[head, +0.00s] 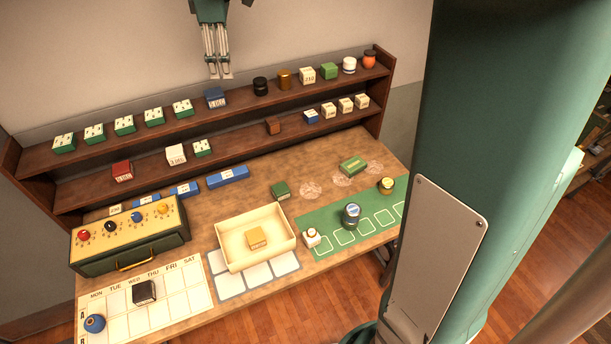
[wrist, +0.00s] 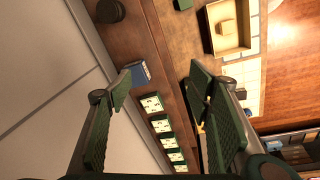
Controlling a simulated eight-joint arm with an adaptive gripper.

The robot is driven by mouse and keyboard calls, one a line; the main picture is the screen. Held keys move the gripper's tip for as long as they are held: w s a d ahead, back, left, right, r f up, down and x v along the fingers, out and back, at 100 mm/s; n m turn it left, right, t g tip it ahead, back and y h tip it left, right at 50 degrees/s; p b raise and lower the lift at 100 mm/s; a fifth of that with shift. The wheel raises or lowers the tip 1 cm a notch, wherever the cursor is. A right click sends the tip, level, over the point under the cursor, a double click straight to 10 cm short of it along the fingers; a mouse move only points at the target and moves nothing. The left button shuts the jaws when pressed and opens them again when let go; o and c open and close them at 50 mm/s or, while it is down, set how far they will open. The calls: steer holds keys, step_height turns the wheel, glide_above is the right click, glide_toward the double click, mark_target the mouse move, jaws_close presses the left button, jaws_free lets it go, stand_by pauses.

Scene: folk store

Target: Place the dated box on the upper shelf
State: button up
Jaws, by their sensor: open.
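Several boxes carry print too small to read surely, so I cannot tell which is the dated box. A blue labelled box (head: 215,97) sits on the upper shelf (head: 240,100). A red labelled box (head: 122,171) and a white labelled box (head: 176,154) sit on the lower shelf. A yellow labelled box (head: 257,238) lies in a cream tray (head: 225,237). My gripper (head: 218,75) is open and empty, pointing down above the upper shelf near the blue box. In the wrist view the blue box (wrist: 141,73) shows beyond my open gripper (wrist: 160,72).
Green-and-white boxes (head: 124,125) line the left of the upper shelf; jars and small boxes (head: 307,75) line its right. The desk holds a knobbed console (head: 130,232), a calendar sheet (head: 180,300), a green mat (head: 370,220) and blue blocks (head: 228,177).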

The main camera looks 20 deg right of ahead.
steer(key=s+d+f+m+t, duration=0.25)
steer(key=s+m, duration=0.25)
steer(key=s, duration=0.9)
steer(key=s+d+f+m+t, duration=0.25)
steer(key=s+d+m, duration=0.2)
steer(key=s, duration=1.05)
steer(key=s+f+m, duration=0.4)
steer(key=s+f, duration=0.4)
steer(key=s, duration=0.1)
steer(key=shift+d+f+t, duration=0.2)
steer(key=shift+d+t, duration=0.05)
steer(key=shift+t, duration=0.05)
